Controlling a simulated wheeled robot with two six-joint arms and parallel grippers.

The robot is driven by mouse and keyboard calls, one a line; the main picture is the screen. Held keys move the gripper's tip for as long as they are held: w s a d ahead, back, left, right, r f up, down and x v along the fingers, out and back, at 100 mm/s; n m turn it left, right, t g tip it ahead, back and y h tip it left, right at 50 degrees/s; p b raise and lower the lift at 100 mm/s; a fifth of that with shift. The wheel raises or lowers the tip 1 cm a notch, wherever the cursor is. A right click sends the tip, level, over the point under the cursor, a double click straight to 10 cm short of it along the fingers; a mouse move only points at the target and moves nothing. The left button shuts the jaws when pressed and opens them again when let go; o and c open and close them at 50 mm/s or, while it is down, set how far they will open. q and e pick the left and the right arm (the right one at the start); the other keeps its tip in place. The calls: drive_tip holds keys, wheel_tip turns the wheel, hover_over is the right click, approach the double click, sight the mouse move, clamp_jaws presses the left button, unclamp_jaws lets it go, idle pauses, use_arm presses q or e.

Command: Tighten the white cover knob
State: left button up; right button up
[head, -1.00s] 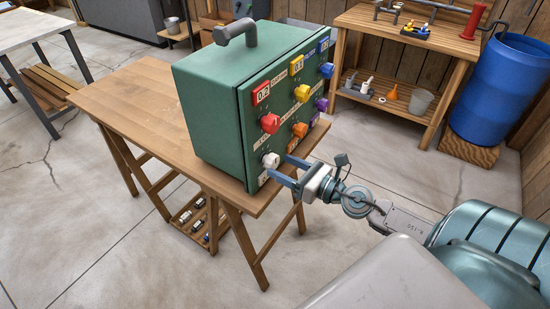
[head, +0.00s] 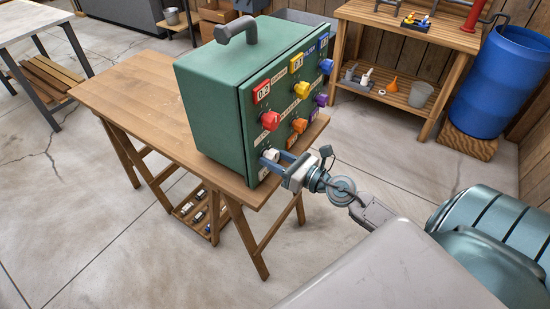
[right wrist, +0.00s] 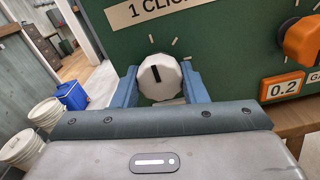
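The white cover knob (head: 271,154) is at the lower left of the green cabinet's front. In the right wrist view, the knob (right wrist: 160,77) is a faceted white disc with a dark mark pointing nearly straight up, with short pale tick lines around it. My right gripper (head: 273,161) is at the knob. Its blue fingers (right wrist: 160,88) stand on the knob's left and right sides and appear to touch both edges, so it looks shut on the knob. My left gripper is not in view.
The green cabinet (head: 211,118) stands on a wooden table (head: 137,90). A red knob (head: 270,120) sits above the white one; an orange knob (right wrist: 301,41) is to its right. A sign reading "1 CLIC…" (right wrist: 160,8), cut off, is above. Open floor lies around the table.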

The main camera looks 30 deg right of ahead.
drive_tip(key=shift+c, duration=1.1)
drive_tip(key=shift+m, duration=0.3)
drive_tip(key=m+p, duration=0.2)
drive_tip(key=shift+r+m, duration=0.15)
drive_tip(key=shift+m, duration=0.25)
drive_tip(key=m+p, duration=0.1)
drive_tip(key=m, duration=0.1)
drive_tip(key=shift+m+p, duration=0.3)
drive_tip(key=m+p, duration=0.1)
drive_tip(key=m, duration=0.1)
drive_tip(key=shift+m+p, duration=0.4)
drive_tip(key=m+p, duration=0.4)
drive_tip(key=m, duration=0.1)
drive_tip(key=shift+r, duration=0.15)
drive_tip(key=shift+f+m+p, duration=0.2)
drive_tip(key=shift+m+p, duration=1.4)
drive_tip(key=shift+m, duration=0.4)
